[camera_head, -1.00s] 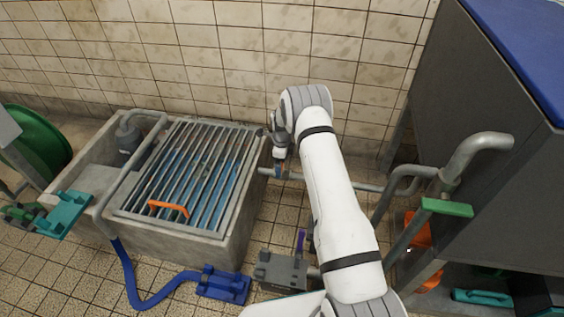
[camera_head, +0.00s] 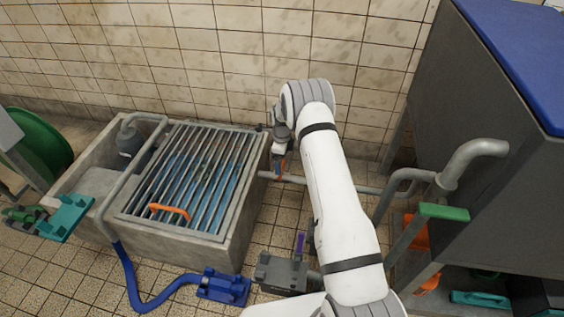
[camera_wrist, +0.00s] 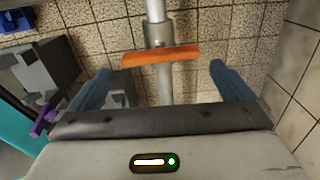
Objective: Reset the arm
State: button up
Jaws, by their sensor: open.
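My arm reaches forward over the floor, right of the concrete basin. My gripper (camera_head: 279,167) hangs at its end, seen small and partly hidden by the wrist in the head view. In the wrist view its two blue fingers (camera_wrist: 161,84) are wide apart with nothing held between them. An orange handle (camera_wrist: 160,56) on a grey vertical-looking pipe (camera_wrist: 156,12) lies just beyond the fingertips.
A grey pipe with a green lever (camera_head: 444,212) and a dark cabinet (camera_head: 480,140) stand right. A blue hose (camera_head: 128,279) lies on the floor. A tiled wall is behind.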

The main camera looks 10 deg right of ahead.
jog(key=shift+r+p, duration=0.35)
jog(key=shift+r, duration=1.55)
jog(key=shift+r, duration=0.15)
jog(key=s+r+n+p, duration=0.3)
jog(key=s+r+p, duration=0.1)
jog(key=r, duration=0.9)
jog(key=s+r+n+t+p, duration=0.1)
jog(key=s+r+n+p, duration=0.3)
jog(key=r, duration=0.8)
jog(key=s+r+n+p, duration=0.3)
jog(key=s+r+p, duration=0.2)
jog(key=r, duration=0.8)
jog(key=s+r+n+p, duration=0.6)
jog(key=s+r, duration=0.6)
jog(key=s, duration=0.2)
jog(key=s+r+n+t+p, duration=0.1)
jog(key=s+r+n+p, duration=0.5)
jog(key=s+r+p, duration=0.3)
jog(key=s+r, duration=0.3)
jog(key=s, duration=0.2)
jog(key=shift+s+r+n+t, duration=0.2)
jog(key=shift+s+n+t, duration=0.1)
jog(key=shift+s+n, duration=0.1)
jog(key=shift+d, duration=0.1)
jog(key=shift+c, duration=0.6)
